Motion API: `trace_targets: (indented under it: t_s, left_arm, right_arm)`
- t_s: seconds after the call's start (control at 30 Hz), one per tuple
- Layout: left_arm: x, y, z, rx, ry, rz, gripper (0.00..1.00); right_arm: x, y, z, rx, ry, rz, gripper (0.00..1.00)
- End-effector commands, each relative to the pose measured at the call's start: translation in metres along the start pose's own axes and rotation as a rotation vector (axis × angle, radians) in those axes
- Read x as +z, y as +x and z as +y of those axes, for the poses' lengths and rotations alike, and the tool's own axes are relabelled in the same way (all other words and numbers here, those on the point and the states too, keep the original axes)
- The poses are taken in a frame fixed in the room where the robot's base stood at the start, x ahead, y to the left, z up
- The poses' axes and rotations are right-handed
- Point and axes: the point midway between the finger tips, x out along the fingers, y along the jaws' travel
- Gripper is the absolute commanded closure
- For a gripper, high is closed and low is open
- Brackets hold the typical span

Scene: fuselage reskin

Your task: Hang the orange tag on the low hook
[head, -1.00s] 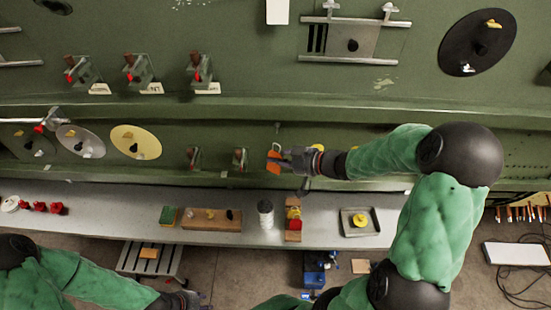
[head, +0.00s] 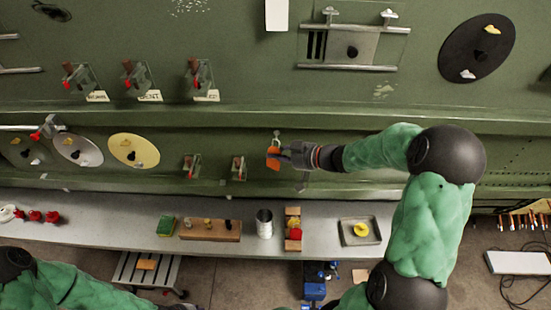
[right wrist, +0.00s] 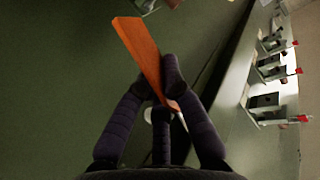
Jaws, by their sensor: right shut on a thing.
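My right gripper (head: 288,155) is shut on the orange tag (right wrist: 140,45) and holds it in front of the green fuselage wall. The tag also shows in the head view (head: 273,152), at the gripper's left end. A small pale hook (head: 276,134) is on the wall just above the tag. In the right wrist view the tag rises tilted from between the fingertips (right wrist: 168,92). A small metal fitting (right wrist: 145,5) is near its upper end. I cannot tell whether the tag touches the hook. My left gripper (head: 180,306) barely shows at the bottom edge.
A grey bench (head: 110,225) runs below the wall, with a can (head: 264,223), a wooden block (head: 208,229) and a tray (head: 360,231). Several red-marked latches (head: 200,78) stick out from the wall left of the gripper. A white card (head: 277,14) hangs above.

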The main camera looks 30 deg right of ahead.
Motion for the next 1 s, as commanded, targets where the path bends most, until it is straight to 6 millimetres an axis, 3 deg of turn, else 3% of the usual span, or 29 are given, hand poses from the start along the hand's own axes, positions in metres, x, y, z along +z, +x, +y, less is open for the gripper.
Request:
trace_targets:
  t_s: [0.37, 1.0]
  left_arm:
    - [0.0, 0.009, -0.003, 0.0, 0.0, 0.0, 0.65]
    - [0.0, -0.003, 0.001, 0.0, 0.0, 0.0, 0.65]
  right_arm:
    - [-0.004, 0.009, 0.017, 0.0, -0.001, 0.0, 1.0]
    - [0.0, 0.018, 0.031, 0.001, 0.001, 0.0, 1.0]
